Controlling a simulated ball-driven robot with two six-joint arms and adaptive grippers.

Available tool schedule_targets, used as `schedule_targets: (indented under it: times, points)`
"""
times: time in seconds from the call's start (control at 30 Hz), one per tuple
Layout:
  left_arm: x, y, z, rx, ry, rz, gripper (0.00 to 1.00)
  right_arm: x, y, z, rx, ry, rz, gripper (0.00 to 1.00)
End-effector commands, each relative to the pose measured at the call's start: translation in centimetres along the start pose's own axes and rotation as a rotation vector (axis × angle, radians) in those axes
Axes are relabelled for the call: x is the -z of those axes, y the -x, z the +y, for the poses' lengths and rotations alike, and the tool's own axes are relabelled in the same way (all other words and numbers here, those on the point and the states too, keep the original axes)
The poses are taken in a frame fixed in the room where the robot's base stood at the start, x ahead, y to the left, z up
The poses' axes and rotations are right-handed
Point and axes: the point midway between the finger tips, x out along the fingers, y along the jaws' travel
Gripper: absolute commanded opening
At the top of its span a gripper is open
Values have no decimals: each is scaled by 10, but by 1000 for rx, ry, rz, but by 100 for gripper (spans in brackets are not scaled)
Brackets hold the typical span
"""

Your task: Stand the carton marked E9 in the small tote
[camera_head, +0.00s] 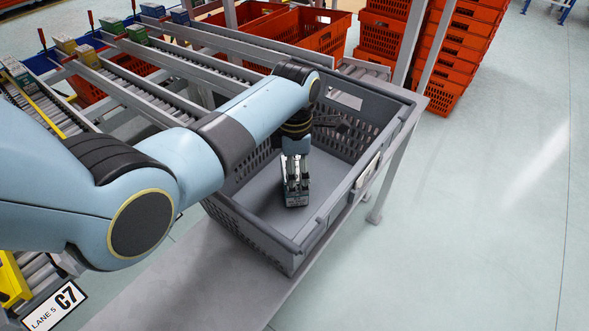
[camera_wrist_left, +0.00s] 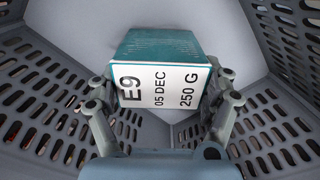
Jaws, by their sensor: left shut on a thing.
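The carton marked E9 (camera_wrist_left: 160,62) is teal with a white label reading E9, 05 DEC, 250 G. My left gripper (camera_wrist_left: 165,105) has a finger on each side of it and is shut on it. In the head view the left gripper (camera_head: 296,188) points down inside the grey tote (camera_head: 262,236), and the carton (camera_head: 296,202) shows at its fingertips. The carton is close to the tote floor; I cannot tell whether it touches. The label side faces my wrist camera. My right gripper is not in view.
The grey tote stands on a grey bench (camera_head: 205,262), and its perforated walls rise around the gripper. Roller lanes (camera_head: 150,95) with several small cartons lie to the left. Stacked orange totes (camera_head: 455,50) stand behind. The floor at right is clear.

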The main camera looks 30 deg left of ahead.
Motion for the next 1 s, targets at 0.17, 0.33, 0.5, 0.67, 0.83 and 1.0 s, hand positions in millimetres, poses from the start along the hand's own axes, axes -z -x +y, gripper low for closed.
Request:
schedule_targets:
  times: [0.17,0.33,0.5,0.67,0.83,1.0]
  points:
    - [0,-1,0,0,0,0,39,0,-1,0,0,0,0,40]
    - [0,-6,0,1,0,1,83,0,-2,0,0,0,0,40]
    - [0,-5,0,1,0,1,100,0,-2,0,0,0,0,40]
    - [0,-5,0,1,0,1,100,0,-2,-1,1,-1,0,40]
    - [0,4,0,-1,0,-1,100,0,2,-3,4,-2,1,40]
    - [0,35,1,-3,0,-2,100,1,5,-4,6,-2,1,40]
